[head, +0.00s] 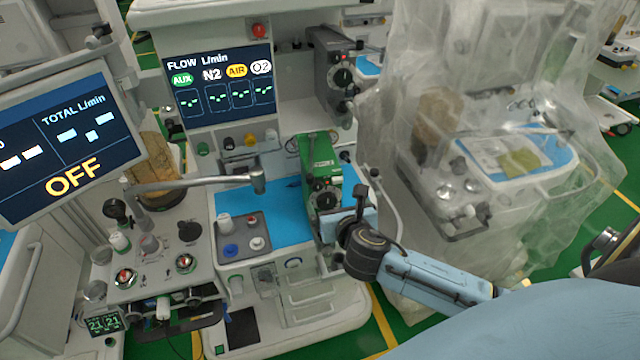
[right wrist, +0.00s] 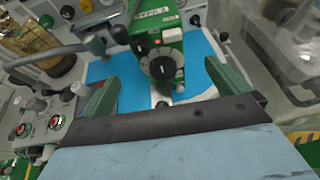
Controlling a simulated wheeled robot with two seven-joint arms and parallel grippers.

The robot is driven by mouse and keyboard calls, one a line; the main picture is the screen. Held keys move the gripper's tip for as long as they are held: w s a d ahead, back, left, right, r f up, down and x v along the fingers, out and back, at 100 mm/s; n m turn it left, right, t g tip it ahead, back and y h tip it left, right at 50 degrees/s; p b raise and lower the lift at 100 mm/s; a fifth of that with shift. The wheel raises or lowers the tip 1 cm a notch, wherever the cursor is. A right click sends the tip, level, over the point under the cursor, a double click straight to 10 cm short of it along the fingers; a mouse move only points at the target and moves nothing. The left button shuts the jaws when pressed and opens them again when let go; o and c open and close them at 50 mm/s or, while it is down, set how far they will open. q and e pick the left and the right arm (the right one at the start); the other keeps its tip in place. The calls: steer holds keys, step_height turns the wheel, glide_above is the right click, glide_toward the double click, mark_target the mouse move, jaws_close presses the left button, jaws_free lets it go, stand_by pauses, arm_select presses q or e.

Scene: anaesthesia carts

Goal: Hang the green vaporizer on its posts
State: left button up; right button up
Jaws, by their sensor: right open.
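The green vaporizer (head: 320,165), with a black dial on its front, stands on the blue worktop of the middle cart. In the right wrist view the vaporizer (right wrist: 158,45) is ahead, roughly between my spread fingers. My right gripper (head: 345,212) is open and empty, just in front of the vaporizer's lower front; I cannot tell whether it touches. My right gripper's fingers (right wrist: 162,90) also show in the wrist view. A dark grey vaporizer (head: 332,72) hangs on the back of the cart. I cannot make out the free posts. My left gripper is not in view.
A jointed grey arm (head: 195,184) reaches across the cart's left side. A flow screen (head: 218,88) stands behind. A plastic-draped cart (head: 480,150) is close on the right.

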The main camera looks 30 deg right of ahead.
mark_target(326, 188)
steer(key=x, duration=0.7)
steer(key=shift+w+f, duration=0.1)
steer(key=shift+w, duration=0.1)
steer(key=shift+f+b+x, duration=0.15)
steer(key=shift+b+x, duration=0.15)
steer(key=shift+x, duration=1.05)
steer(key=shift+f+b+x, duration=0.15)
steer(key=shift+b+x, duration=0.15)
steer(key=shift+x, duration=1)
steer(key=shift+s+a, duration=0.1)
steer(key=shift+a, duration=0.05)
steer(key=c, duration=1.8)
steer(key=shift+r, duration=0.3)
